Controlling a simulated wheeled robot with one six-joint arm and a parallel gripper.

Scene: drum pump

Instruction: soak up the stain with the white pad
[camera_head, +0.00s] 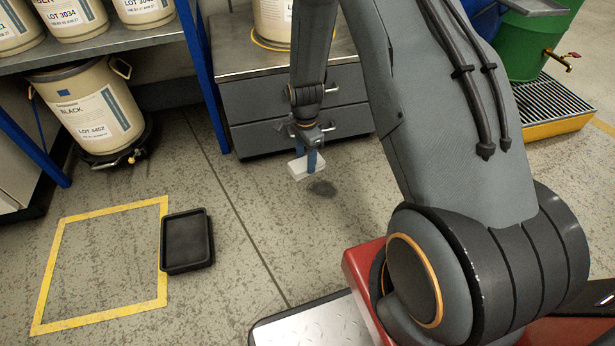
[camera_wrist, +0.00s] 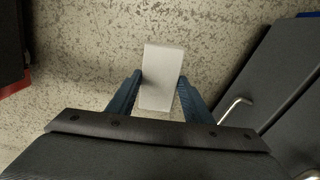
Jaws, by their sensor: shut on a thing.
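The white pad (camera_head: 303,168) is held in my gripper (camera_head: 309,157), which is shut on it. In the wrist view the pad (camera_wrist: 161,76) sits between the two blue fingers of my gripper (camera_wrist: 158,92), its far end sticking out past them. The pad appears to be above the floor, but the exact gap is hard to tell. The stain is not visible in the wrist view, where the pad covers part of the floor.
A grey drawer cabinet (camera_head: 258,112) with handles stands close behind my gripper. A black tray (camera_head: 187,240) lies on the floor beside a yellow marked square (camera_head: 58,262). A drum marked BLACK (camera_head: 88,112) stands at the left. Floor between the tray and stain is clear.

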